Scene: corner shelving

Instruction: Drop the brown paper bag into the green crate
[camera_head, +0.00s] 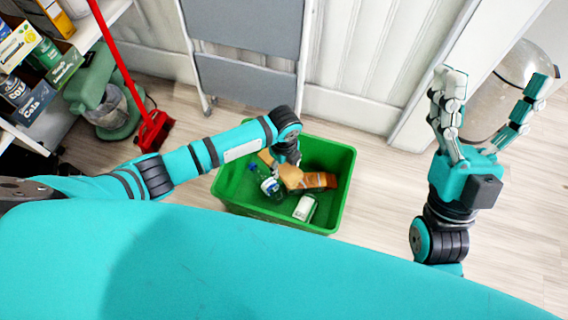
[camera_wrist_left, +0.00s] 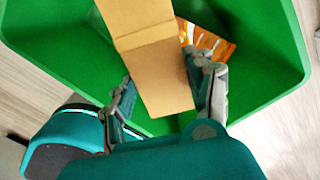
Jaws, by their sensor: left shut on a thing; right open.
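The brown paper bag (camera_head: 290,176) is a tan, flat-sided shape over the green crate (camera_head: 340,165). In the left wrist view the bag (camera_wrist_left: 160,75) sits between the two fingers of my left gripper (camera_wrist_left: 168,95), which is shut on it. In the head view my left gripper (camera_head: 287,163) points down over the crate, its fingers partly hidden by the wrist. The green crate (camera_wrist_left: 255,75) fills most of the wrist view below the bag. I cannot tell the bag's exact height above the contents. My right gripper (camera_head: 493,95) is open and empty, fingers up, at the right.
In the crate lie a clear bottle (camera_head: 271,187), a white-and-green can (camera_head: 304,208) and an orange packet (camera_head: 320,180). A grey folding ladder (camera_head: 248,75) stands behind.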

